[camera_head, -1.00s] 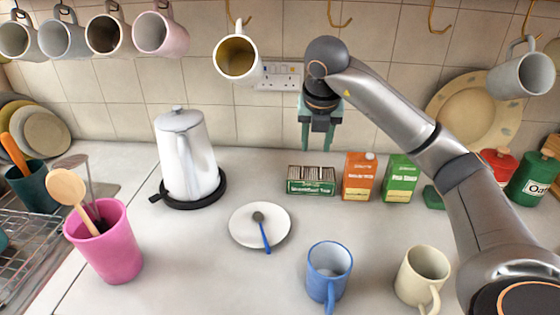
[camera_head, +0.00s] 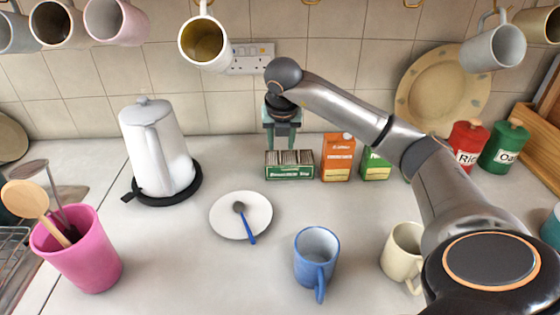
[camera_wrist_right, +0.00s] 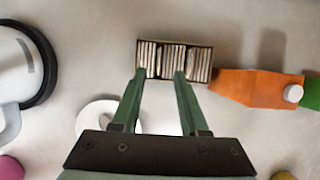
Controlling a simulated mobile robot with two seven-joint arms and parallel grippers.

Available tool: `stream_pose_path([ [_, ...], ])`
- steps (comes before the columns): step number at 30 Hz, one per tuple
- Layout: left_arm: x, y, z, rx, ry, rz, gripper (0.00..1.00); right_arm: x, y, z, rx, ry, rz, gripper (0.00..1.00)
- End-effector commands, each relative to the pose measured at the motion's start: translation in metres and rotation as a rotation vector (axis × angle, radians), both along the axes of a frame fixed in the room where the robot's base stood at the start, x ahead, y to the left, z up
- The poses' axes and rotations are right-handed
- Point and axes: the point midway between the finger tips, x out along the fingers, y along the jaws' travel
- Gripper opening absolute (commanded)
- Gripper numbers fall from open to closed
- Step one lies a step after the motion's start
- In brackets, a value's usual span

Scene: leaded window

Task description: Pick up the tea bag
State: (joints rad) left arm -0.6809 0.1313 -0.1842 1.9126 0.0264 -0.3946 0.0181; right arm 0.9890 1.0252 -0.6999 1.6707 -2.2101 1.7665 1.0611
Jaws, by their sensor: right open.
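The tea bags stand packed upright in rows in a small green open-topped box (camera_head: 290,172) on the counter near the back wall. The tea bags (camera_head: 289,157) also show from above in the right wrist view (camera_wrist_right: 172,58), as pale packets in the dark-edged box (camera_wrist_right: 212,66). My right gripper (camera_head: 281,147) is open and points down just above the box. In the wrist view its two green fingertips (camera_wrist_right: 160,76) are spread over the rows with nothing held. I cannot tell if they touch any bag. My left gripper is not in view.
An orange carton (camera_head: 338,158) and a green carton (camera_head: 376,166) stand right of the box. A white kettle (camera_head: 158,150) is to the left. A saucer with a spoon (camera_head: 226,222), a blue mug (camera_head: 316,257) and a cream mug (camera_head: 402,252) are in front. A mug (camera_head: 205,42) hangs above left.

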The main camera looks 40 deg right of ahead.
Motion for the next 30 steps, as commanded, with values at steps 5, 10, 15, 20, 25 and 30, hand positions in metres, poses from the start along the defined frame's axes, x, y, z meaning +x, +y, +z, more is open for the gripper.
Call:
stream_pose_path([
  [5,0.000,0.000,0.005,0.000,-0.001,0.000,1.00,0.007,-0.005,-0.025,0.001,0.003,-0.001,0.44],
  [10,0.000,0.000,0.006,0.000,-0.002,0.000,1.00,0.010,-0.008,-0.033,0.001,0.001,0.000,0.44],
  [15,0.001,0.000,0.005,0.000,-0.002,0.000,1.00,0.010,-0.007,-0.033,0.001,0.001,0.000,0.43],
  [20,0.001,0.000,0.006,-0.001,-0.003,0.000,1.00,0.010,-0.007,-0.033,0.001,0.001,0.000,0.25],
  [25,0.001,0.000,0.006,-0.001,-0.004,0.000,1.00,0.010,-0.007,-0.032,0.001,0.001,0.000,0.06],
  [30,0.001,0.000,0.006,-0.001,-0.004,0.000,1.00,0.010,-0.007,-0.032,0.001,0.001,0.000,0.00],
])
